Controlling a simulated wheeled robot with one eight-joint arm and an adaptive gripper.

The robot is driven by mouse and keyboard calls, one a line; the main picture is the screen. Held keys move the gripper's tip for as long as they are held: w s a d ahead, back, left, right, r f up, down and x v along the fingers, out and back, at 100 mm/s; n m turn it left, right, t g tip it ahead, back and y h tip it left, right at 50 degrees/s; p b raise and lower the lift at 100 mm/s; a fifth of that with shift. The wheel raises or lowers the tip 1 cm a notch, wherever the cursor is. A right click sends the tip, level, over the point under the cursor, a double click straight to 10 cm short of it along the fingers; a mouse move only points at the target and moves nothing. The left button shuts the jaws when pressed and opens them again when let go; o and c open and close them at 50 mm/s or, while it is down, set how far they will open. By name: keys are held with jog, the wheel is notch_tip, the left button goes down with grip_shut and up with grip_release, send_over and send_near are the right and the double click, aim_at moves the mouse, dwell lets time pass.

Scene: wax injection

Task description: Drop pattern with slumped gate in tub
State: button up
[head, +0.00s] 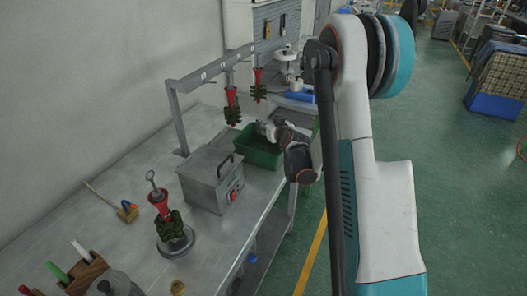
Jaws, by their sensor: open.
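A green tub (262,157) stands on the bench behind the grey metal box. My gripper (263,128) is over the tub's far right part, small in view, with its jaws open and nothing seen between them. A red and dark green pattern (171,224) stands upright on a round grey stand in front. I cannot tell from here which gate is slumped. The tub's inside is partly hidden by my gripper, and its contents cannot be made out.
A grey metal box (207,183) with a handle and red switch sits between the stand and the tub. The overhead rail (205,72) runs along the bench. Tools in a wooden block (84,271) are front left. Green floor is open at right.

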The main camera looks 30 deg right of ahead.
jog(key=v, duration=1.2)
